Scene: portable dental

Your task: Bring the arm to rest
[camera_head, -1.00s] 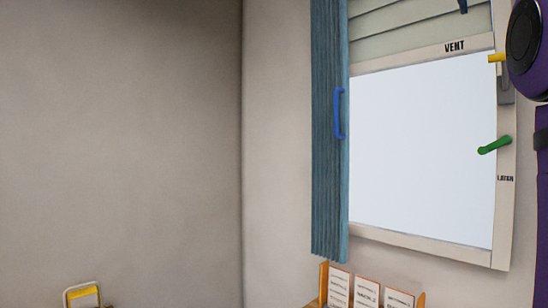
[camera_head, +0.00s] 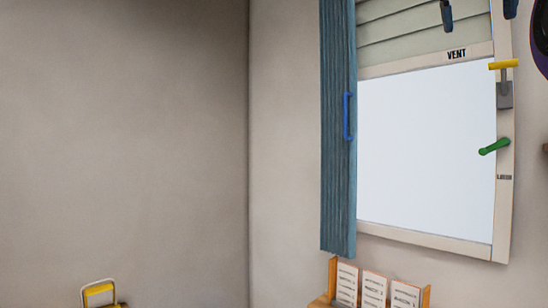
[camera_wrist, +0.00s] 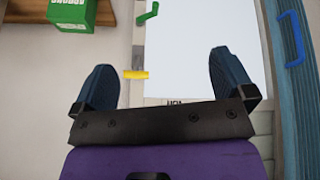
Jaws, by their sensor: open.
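My gripper (camera_wrist: 160,78) is open and empty in the wrist view. Its two dark blue fingers stand wide apart, with the pale window pane (camera_wrist: 195,35) beyond them. In the head view, the two dark fingers of my gripper (camera_head: 478,14) hang from the top edge in front of the upper window; the rest of the gripper is cut off. A purple part of my arm (camera_head: 541,35) shows at the right edge. The gripper appears to touch nothing.
The window has a yellow-topped handle (camera_head: 503,64), a green handle (camera_head: 495,146) and a VENT label. A card rack (camera_head: 333,275) stands below. A green box (camera_wrist: 72,14) shows in the wrist view.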

